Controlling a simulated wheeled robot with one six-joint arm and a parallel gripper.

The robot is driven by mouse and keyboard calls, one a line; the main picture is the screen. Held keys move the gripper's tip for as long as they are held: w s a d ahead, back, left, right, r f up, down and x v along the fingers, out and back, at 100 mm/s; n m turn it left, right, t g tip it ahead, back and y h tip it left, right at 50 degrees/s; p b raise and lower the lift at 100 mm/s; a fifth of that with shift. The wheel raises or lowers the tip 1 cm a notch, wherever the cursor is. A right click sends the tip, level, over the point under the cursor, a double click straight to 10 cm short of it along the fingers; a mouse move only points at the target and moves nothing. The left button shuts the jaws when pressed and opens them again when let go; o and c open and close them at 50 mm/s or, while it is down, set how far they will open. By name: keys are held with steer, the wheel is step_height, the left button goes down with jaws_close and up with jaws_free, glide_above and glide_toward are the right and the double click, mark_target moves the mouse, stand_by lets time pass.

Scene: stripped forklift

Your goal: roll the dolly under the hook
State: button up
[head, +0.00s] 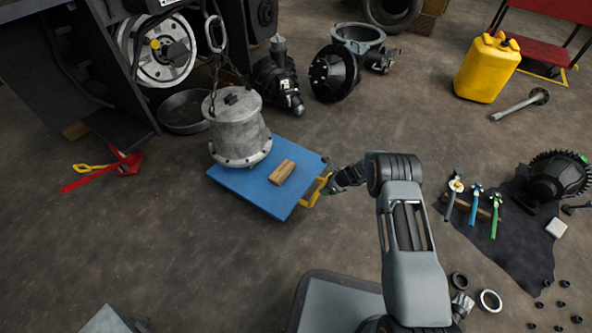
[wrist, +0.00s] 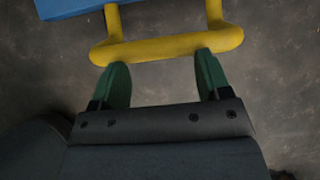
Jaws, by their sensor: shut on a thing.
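The dolly (head: 245,184) is a flat blue platform on the floor, with a yellow handle (head: 318,190) at its right end. The handle also shows in the wrist view (wrist: 165,48), across the tips of my gripper (wrist: 162,80). My gripper is shut on this handle; in the head view my gripper (head: 330,188) is at the dolly's right end. The hook and chain (head: 214,45) hang at the upper left. A grey flanged metal housing (head: 237,130) is over the dolly's far left part, below the chain. Whether it rests on the dolly I cannot tell.
A wooden block (head: 282,172) lies on the dolly. A round pan (head: 184,111) and a red tool (head: 105,170) lie left of it. Gear parts (head: 338,72) stand behind. A dark mat (head: 495,235) with tools lies at right. The floor in front of the dolly is clear.

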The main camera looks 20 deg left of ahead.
steer(key=w+a, duration=0.1)
steer(key=a, duration=0.3)
steer(key=w+a, duration=0.1)
steer(key=a, duration=0.4)
steer(key=w+a, duration=0.1)
steer(key=a, duration=0.3)
steer(key=shift+w+a+f, duration=0.3)
steer(key=shift+s+d+r+p, duration=0.1)
steer(key=shift+d+r+p, duration=0.15)
steer(key=shift+p, duration=0.35)
steer(key=shift+s+d+p, duration=0.85)
steer(key=shift+d+p, duration=2.85)
steer(key=shift+p, duration=0.25)
step_height(320, 180, up, 9)
steer(key=p, duration=0.5)
steer(key=shift+r+p, duration=0.15)
steer(key=shift+p, duration=0.25)
